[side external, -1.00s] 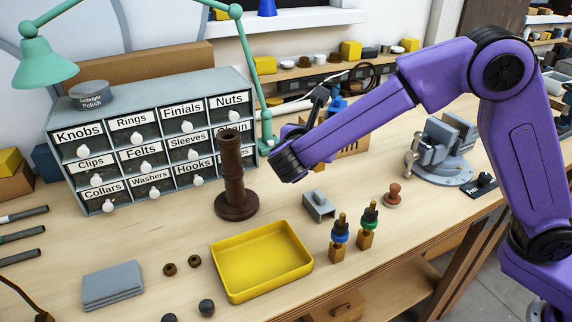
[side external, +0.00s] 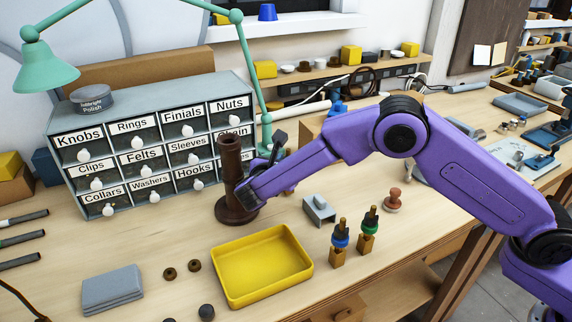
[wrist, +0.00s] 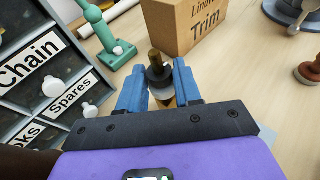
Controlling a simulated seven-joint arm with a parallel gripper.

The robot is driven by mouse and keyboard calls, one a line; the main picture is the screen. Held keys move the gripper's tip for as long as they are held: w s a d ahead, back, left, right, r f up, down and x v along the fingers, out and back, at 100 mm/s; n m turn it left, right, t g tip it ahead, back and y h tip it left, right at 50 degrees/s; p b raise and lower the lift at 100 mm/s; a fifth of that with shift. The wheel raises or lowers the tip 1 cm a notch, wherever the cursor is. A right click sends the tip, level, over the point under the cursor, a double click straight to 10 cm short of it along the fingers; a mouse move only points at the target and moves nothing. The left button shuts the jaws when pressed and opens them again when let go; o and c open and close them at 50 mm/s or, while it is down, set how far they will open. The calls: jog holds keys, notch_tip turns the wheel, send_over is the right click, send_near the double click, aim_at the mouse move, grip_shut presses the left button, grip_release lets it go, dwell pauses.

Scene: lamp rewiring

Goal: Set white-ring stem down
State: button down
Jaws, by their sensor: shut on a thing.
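My gripper (wrist: 160,82) shows in the wrist view, with its blue fingers shut on the stem (wrist: 155,60). The stem has a brown tip, a dark collar and a pale band low down that is partly hidden. Part of a wooden block shows between the fingers below it. In the side view my wrist is close to the dark brown lamp column (side external: 230,165), and the fingers and held stem are hidden. I cannot tell whether the stem touches the bench. A blue-ring stem (side external: 340,237) and a green-ring stem (side external: 369,224) stand upright on wooden blocks.
A labelled drawer cabinet (side external: 155,145) stands behind the column. A wooden Trim box (wrist: 190,22) is ahead of the fingers. A yellow tray (side external: 262,265), grey bracket (side external: 319,207) and red-brown knob (side external: 393,199) lie in front. Bare bench shows right of the fingers.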

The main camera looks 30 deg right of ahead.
jog(key=shift+f, duration=0.25)
jog(key=c, duration=0.8)
grip_release()
jog(key=shift+f, duration=0.2)
jog(key=shift+r, duration=0.15)
jog(key=v, duration=1.2)
jog(key=shift+r, duration=0.1)
